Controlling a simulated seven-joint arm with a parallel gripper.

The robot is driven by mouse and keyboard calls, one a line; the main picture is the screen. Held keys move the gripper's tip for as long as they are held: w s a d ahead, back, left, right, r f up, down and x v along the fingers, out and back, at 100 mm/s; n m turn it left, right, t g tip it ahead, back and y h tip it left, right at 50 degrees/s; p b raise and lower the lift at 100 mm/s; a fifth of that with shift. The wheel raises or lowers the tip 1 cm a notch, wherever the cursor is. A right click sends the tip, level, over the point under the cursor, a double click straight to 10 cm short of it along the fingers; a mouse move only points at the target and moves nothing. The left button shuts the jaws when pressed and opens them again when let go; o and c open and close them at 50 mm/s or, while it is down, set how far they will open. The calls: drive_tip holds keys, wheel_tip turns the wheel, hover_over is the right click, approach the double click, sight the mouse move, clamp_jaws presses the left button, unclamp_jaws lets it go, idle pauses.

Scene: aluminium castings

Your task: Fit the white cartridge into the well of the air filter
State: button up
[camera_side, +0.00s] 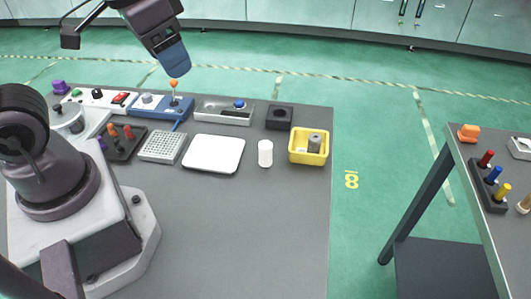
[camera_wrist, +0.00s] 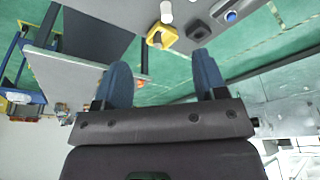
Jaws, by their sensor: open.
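The white cartridge (camera_side: 265,153) stands upright on the grey table, between a white tray and a yellow bin. It also shows at the top of the wrist view (camera_wrist: 166,12). The air filter (camera_side: 279,117) appears to be the dark square block with a round well, behind the cartridge; it also shows in the wrist view (camera_wrist: 198,31). No cartridge shows in its well. My gripper (camera_side: 175,68) is high at the upper left, away from both. In the wrist view my gripper (camera_wrist: 163,80) has its blue fingers wide apart with nothing between them.
The yellow bin (camera_side: 309,146) holds a grey cylinder, right of the cartridge. The white tray (camera_side: 214,154) and a perforated block (camera_side: 162,147) lie left. An orange-knobbed lever (camera_side: 174,85) stands below my gripper. The table's front right is clear.

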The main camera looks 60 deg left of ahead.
drive_tip(key=w+f+n+g, duration=0.2)
drive_tip(key=w+f+n, duration=0.1)
drive_tip(key=w+f, duration=0.35)
drive_tip(key=n+g, duration=0.1)
drive_tip(key=n, duration=1.3)
hover_over(266, 144)
wheel_tip(266, 144, down, 9)
wheel_tip(266, 144, down, 13)
drive_tip(key=shift+f, duration=0.1)
drive_tip(key=shift+c, duration=0.2)
drive_tip(key=c, duration=1)
